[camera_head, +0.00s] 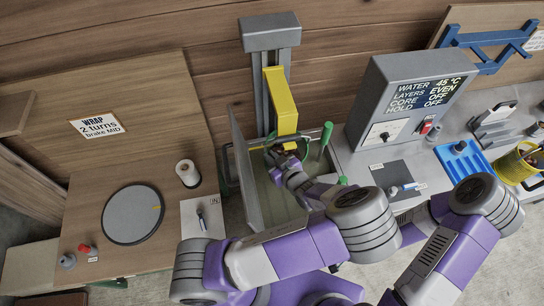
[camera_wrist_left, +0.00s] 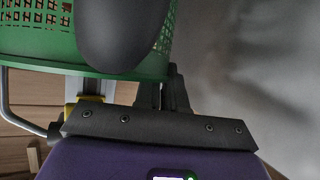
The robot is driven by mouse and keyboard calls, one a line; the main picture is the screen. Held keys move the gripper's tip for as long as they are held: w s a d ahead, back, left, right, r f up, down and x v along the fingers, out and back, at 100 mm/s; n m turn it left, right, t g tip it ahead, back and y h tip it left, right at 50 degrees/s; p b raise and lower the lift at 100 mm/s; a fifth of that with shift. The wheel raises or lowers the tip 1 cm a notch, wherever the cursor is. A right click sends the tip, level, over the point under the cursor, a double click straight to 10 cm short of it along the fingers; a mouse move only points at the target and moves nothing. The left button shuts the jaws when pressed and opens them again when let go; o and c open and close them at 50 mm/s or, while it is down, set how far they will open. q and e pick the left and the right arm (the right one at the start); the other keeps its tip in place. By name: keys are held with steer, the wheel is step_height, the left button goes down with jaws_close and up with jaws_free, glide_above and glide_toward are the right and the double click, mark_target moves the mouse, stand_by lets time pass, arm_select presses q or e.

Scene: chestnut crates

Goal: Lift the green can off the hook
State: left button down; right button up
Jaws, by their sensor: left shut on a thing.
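The green can (camera_wrist_left: 35,55) is a perforated green basket, large at the top left of the left wrist view, with a dark rounded finger of mine in front of it. In the head view it is mostly hidden by my gripper and the yellow hoist arm (camera_head: 281,100); only bits of green show there. My left gripper (camera_head: 279,163) is shut on the can, just below the hoist arm's lower end and over the open grey tank (camera_head: 243,165). The hook itself is hard to make out, and I cannot tell whether the can still touches it. My right gripper is out of view.
The grey control box (camera_head: 408,95) stands right of the tank. A board with a dark disc (camera_head: 133,214) and a white roll (camera_head: 187,173) lies left. The tank walls are close around my gripper.

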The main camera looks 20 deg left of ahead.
mark_target(268, 149)
arm_select(q)
steer(key=shift+w+r+p, duration=0.1)
steer(key=shift+r+p, duration=0.55)
steer(key=shift+r, duration=0.2)
steer(key=shift+r, duration=0.15)
steer(key=shift+r+p, duration=0.3)
steer(key=shift+p, duration=0.15)
steer(key=shift+r+p, duration=0.2)
steer(key=shift+p, duration=0.1)
stand_by(0.5)
stand_by(0.5)
steer(key=s+d+p, duration=0.2)
steer(key=s+d, duration=0.3)
steer(key=s, duration=0.3)
steer(key=shift+s+d, duration=0.15)
steer(key=shift+d, duration=0.1)
stand_by(1.4)
